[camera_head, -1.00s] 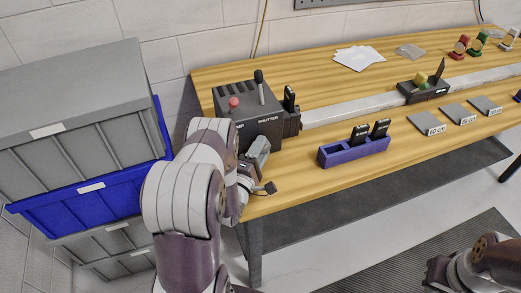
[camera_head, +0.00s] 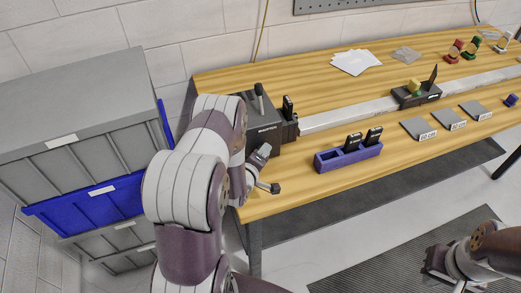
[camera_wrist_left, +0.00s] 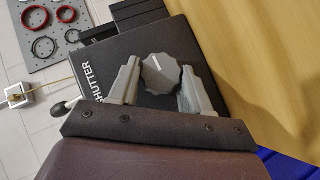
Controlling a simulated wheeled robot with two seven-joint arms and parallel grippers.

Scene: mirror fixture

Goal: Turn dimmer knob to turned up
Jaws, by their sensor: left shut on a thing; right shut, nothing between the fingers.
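The dimmer knob (camera_wrist_left: 162,74) is a dark grey, many-sided knob with a white pointer line, on the face of a black box (camera_wrist_left: 115,65) lettered "SHUTTER". In the wrist view the knob sits between the two grey fingers of my left gripper (camera_wrist_left: 158,86), which is shut on it. In the head view my left gripper (camera_head: 262,172) is at the near side of the black box (camera_head: 265,125), and the knob is hidden. My right gripper (camera_head: 436,270) is shut and empty, low at the right, away from the table.
A black lever (camera_head: 259,95) stands on the box. A blue holder (camera_head: 348,156) with black pieces lies to the right on the wooden table (camera_head: 300,190). A metal rail (camera_head: 350,113) carries a black mount (camera_head: 416,96). Grey and blue crates (camera_head: 75,150) stand left.

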